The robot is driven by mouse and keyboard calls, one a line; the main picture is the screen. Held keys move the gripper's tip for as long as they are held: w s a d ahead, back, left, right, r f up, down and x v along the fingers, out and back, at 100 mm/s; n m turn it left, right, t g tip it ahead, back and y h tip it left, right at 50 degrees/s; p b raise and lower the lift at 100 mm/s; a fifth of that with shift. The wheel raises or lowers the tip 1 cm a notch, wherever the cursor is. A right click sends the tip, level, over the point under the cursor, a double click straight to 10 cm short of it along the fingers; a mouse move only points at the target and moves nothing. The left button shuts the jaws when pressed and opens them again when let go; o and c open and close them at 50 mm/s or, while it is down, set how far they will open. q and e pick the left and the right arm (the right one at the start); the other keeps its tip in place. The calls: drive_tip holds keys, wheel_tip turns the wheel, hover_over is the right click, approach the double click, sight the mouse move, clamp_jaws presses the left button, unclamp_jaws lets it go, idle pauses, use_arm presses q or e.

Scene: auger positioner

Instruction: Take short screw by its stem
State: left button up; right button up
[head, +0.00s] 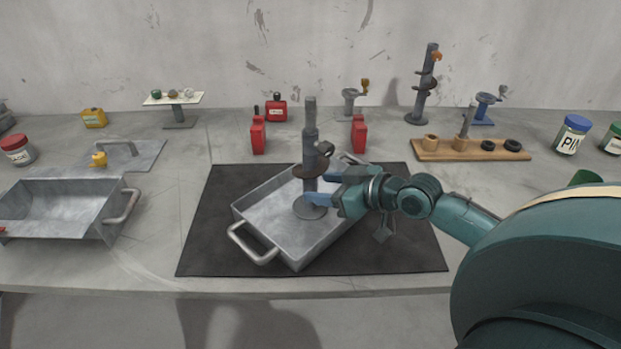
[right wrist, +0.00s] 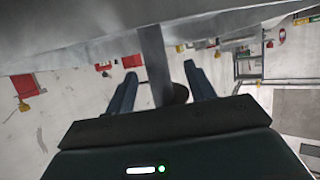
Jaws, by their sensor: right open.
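A grey upright screw piece (head: 310,135), which I take to be the short screw, stands in a metal tray (head: 250,236). It has a round disc at its foot, a brownish collar and a dark side knob. My right gripper (head: 322,188) reaches in from the right at the lower stem, just above the disc. In the right wrist view, the grey stem (right wrist: 153,58) passes between the two blue fingers of this gripper (right wrist: 160,72). The fingers are open, with gaps beside the stem. My left gripper is out of view.
The tray sits on a dark mat (head: 210,225). Two red blocks (head: 258,135) (head: 359,133) stand behind it. A wooden board (head: 430,151) holds small parts at right. A taller screw stand (head: 424,90) is at the back. Another metal tray (head: 60,205) lies at left.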

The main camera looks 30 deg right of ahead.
sight(317, 183)
drive_tip(key=shift+x, duration=2.15)
drive_tip(key=shift+w+d, duration=0.1)
drive_tip(key=shift+d, duration=0.1)
drive_tip(key=shift+c, duration=0.4)
clamp_jaws()
drive_tip(key=shift+r, duration=0.25)
